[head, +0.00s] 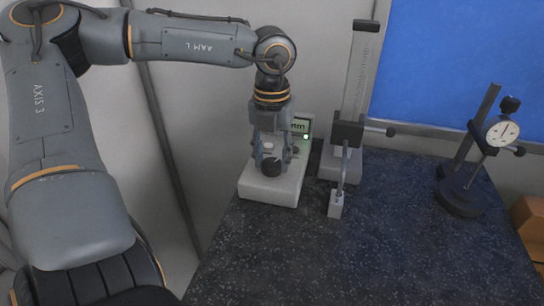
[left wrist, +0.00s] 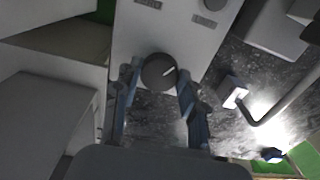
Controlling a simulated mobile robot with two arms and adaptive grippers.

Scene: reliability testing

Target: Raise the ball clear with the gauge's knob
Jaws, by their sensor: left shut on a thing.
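The gauge (head: 259,188) is a pale box-like instrument with a small lit green display, at the back left of the dark table in the head view. Its dark round knob (head: 271,167) sits on the front part of the body. My left gripper (head: 270,158) points down over the gauge, shut on the knob with one finger at each side. I cannot make out the ball in either view. My right gripper is not in view.
A tall height gauge (head: 357,90) with a small pale block (head: 336,205) on its arm stands close to the right. A dial indicator (head: 502,130) on a black stand is at the far right. The speckled table top (head: 350,255) is clear in front.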

